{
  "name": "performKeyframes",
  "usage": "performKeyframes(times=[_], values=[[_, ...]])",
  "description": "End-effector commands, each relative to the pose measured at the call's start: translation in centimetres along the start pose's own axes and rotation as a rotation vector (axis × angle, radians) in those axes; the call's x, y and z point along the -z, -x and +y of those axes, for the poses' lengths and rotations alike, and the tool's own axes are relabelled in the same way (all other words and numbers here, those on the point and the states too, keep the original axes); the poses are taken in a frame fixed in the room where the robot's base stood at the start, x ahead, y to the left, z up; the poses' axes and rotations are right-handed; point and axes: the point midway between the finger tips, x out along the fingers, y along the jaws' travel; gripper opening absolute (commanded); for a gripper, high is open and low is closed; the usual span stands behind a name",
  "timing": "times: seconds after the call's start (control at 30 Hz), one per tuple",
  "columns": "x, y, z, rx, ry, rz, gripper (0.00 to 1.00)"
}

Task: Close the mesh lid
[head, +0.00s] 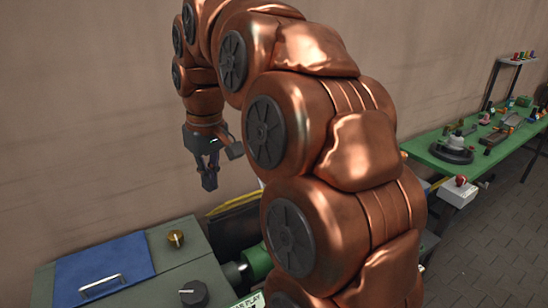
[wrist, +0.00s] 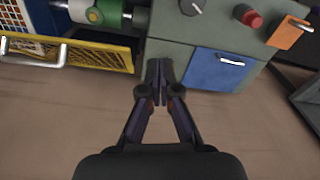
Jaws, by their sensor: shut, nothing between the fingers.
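The mesh lid (wrist: 100,58) is a yellow-framed mesh panel at the left of the wrist view, with a pale bar handle (wrist: 38,60). A dark opening with blue and white mesh lies behind it, and the lid looks raised. In the head view only a yellow edge (head: 236,201) shows behind the cabinet, partly hidden by my arm. My gripper (head: 209,182) is shut and empty, up in the air near the wall. In the wrist view its fingertips (wrist: 160,70) are together, to the right of the lid and apart from it.
A grey-green cabinet (head: 190,262) carries a blue panel (head: 100,268) with a handle, a brass knob (head: 176,238) and a black knob (head: 193,293). The wrist view adds a red button (wrist: 252,19) and an orange block (wrist: 289,33). A green bench (head: 440,160) with parts stands right.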

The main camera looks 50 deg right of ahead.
Motion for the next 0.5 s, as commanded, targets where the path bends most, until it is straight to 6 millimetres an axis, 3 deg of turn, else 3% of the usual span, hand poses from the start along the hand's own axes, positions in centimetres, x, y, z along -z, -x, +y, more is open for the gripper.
performKeyframes(times=[0.23, 0.5], values=[[3.3, 3.7, 7.4, -0.013, -0.077, 0.065, 0.0], [4.1, 6.7, 15.8, -0.037, -0.174, 0.12, 0.0]])
